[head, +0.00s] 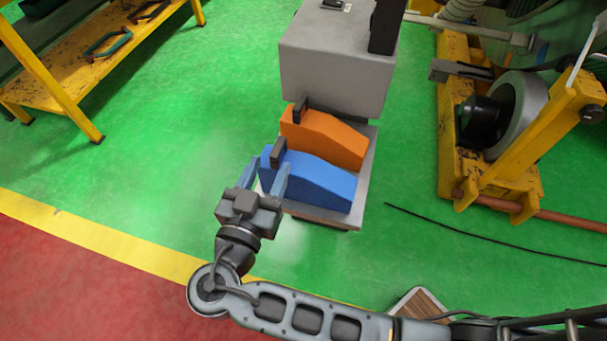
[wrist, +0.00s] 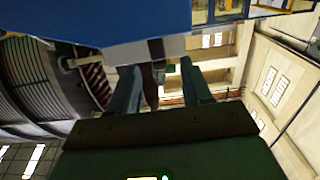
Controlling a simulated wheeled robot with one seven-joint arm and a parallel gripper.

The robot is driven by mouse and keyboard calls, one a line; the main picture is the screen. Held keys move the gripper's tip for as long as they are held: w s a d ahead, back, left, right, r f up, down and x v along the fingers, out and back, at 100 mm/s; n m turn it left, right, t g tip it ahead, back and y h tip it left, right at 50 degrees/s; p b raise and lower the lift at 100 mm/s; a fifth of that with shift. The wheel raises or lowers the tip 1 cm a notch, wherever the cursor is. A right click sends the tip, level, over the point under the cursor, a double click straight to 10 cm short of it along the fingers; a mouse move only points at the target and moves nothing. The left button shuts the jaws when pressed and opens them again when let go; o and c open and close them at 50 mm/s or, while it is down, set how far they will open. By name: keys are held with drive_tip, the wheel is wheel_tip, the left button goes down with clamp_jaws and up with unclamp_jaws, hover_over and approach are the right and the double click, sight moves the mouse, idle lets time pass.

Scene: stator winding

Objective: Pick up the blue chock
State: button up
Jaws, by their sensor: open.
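The blue chock (head: 325,185) is a wedge-like block with a dark upright handle (head: 278,152) at its left end. It sits on a grey platform in the head view. My gripper (head: 268,172) is open at the chock's left end, its two fingers apart near the handle. In the wrist view the blue chock (wrist: 120,20) fills the upper left. The dark handle (wrist: 157,50) shows between my open fingers (wrist: 160,78), beyond their tips. I cannot tell whether either finger touches the chock.
An orange chock (head: 325,138) with a similar handle lies right behind the blue one. A grey box (head: 335,65) stands behind both. Yellow machinery (head: 525,165) is at the right, a yellow bench (head: 85,65) at the upper left. Green floor is clear on the left.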

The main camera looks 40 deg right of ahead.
sight(281, 139)
drive_tip(key=shift+w+d+r, duration=0.1)
drive_tip(key=shift+w+d, duration=0.35)
drive_tip(key=shift+d, duration=0.05)
drive_tip(key=p+x, duration=0.1)
drive_tip(key=x, duration=0.5)
drive_tip(key=shift+w+d, duration=0.1)
drive_tip(key=shift+d, duration=0.2)
drive_tip(key=shift+c, duration=0.2)
clamp_jaws()
